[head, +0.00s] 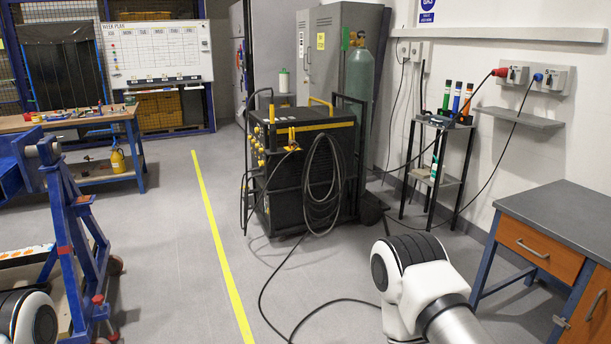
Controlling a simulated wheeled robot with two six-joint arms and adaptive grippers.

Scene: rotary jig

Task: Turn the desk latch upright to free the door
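The desk (565,215) stands at the right against the wall, with a dark grey top and blue legs. It has an orange drawer (530,262) with a bar handle. Below and to the right is an orange door (590,315) with a dark handle, cut off by the picture's edge. A small pale piece at the door's left edge, which looks like the latch (561,321), lies nearly level across the blue frame. Parts of my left arm show at the lower left and of my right arm at the bottom, left of the desk. Neither gripper shows.
A black welding cart (305,175) with coiled cable stands mid-room. A cable runs over the floor. A slim black stand (435,180) holds bottles by the wall. A blue jig frame (75,240) is at the left. Floor left of the yellow line (215,235) is partly clear.

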